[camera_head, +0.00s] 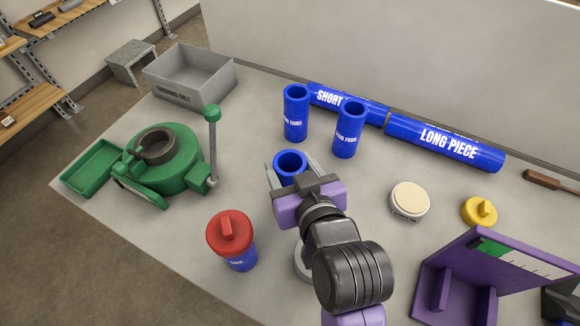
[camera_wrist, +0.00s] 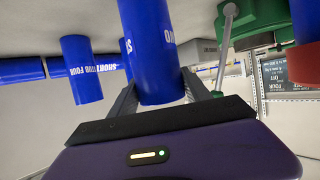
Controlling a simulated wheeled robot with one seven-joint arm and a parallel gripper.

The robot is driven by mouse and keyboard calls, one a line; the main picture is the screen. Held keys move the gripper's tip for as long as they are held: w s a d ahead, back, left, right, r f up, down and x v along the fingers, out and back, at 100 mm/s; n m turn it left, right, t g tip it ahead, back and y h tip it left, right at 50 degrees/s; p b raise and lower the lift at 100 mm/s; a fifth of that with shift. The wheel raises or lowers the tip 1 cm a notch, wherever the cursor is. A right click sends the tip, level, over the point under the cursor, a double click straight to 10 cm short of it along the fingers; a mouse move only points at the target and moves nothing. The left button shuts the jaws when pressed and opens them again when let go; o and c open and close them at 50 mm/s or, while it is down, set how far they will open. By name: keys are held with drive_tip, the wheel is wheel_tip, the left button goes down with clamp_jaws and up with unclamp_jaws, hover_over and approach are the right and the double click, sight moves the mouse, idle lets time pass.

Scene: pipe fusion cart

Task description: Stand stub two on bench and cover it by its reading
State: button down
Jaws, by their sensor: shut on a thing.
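My gripper (camera_head: 290,170) is shut on a blue tube stub (camera_head: 290,163), upright with its open top showing between the fingers in the head view. In the wrist view the held stub (camera_wrist: 155,60) carries a partly visible white label; I cannot tell whether its base touches the bench (camera_head: 350,185). A stub with a red cap (camera_head: 230,231) on it stands at front left. A yellow cap (camera_head: 480,211) and a cream-topped round piece (camera_head: 409,198) lie at right. A purple fixture (camera_head: 455,275) with a green-and-white scale stands at front right.
Stub three (camera_head: 296,115) and stub four (camera_head: 348,132) stand behind my gripper. The short piece (camera_head: 330,97) and long piece (camera_head: 445,142) lie along the back. A green machine (camera_head: 180,165) with an upright lever and a grey bin (camera_head: 190,78) are left. A grey round item is mostly hidden behind my arm.

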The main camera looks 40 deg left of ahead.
drive_tip(key=shift+f, duration=0.45)
drive_tip(key=shift+c, duration=2.4)
unclamp_jaws()
drive_tip(key=shift+d, duration=0.1)
drive_tip(key=b+v, duration=0.1)
drive_tip(key=v, duration=1.1)
